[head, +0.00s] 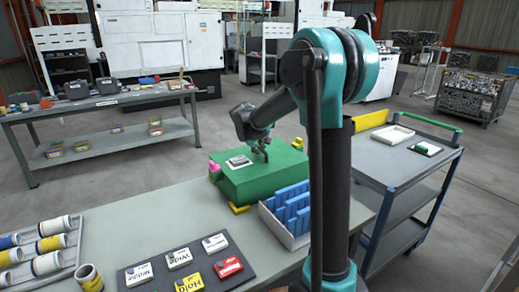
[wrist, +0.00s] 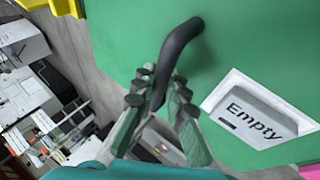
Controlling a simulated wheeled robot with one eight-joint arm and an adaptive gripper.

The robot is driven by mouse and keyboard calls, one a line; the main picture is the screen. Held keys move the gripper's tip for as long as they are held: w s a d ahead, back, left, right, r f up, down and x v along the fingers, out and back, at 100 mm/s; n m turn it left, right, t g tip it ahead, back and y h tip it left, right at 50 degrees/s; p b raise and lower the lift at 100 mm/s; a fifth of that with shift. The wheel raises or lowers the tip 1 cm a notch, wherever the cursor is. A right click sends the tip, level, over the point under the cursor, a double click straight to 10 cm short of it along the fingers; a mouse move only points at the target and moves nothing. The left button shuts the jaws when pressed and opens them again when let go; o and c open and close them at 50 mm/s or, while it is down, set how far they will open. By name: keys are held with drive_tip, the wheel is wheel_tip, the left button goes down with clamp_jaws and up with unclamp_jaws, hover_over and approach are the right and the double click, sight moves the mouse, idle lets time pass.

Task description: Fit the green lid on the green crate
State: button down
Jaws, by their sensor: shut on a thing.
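The green lid (head: 265,178) shows in the head view as a flat green top at the table's far edge, with a grey-white plate on it. In the wrist view the lid (wrist: 240,50) fills most of the picture, with a black curved handle (wrist: 183,42) and a plate reading "Empty" (wrist: 258,115). My gripper (head: 262,152) is over the lid; in the wrist view its fingers (wrist: 160,95) are shut on the black handle. The green crate cannot be told apart from the lid, so whether the lid is seated or raised is unclear.
Yellow pieces (head: 239,209) and a pink piece (head: 214,168) sit around the green block. A white bin with blue dividers (head: 290,212) stands close at right. A dark board with labelled blocks (head: 183,262) and a tray of rolls (head: 40,250) lie nearer. The table's middle left is clear.

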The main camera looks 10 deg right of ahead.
drive_tip(key=c, duration=1.5)
unclamp_jaws()
drive_tip(key=shift+o, duration=0.2)
drive_tip(key=shift+s, duration=0.1)
drive_tip(key=v, duration=1.2)
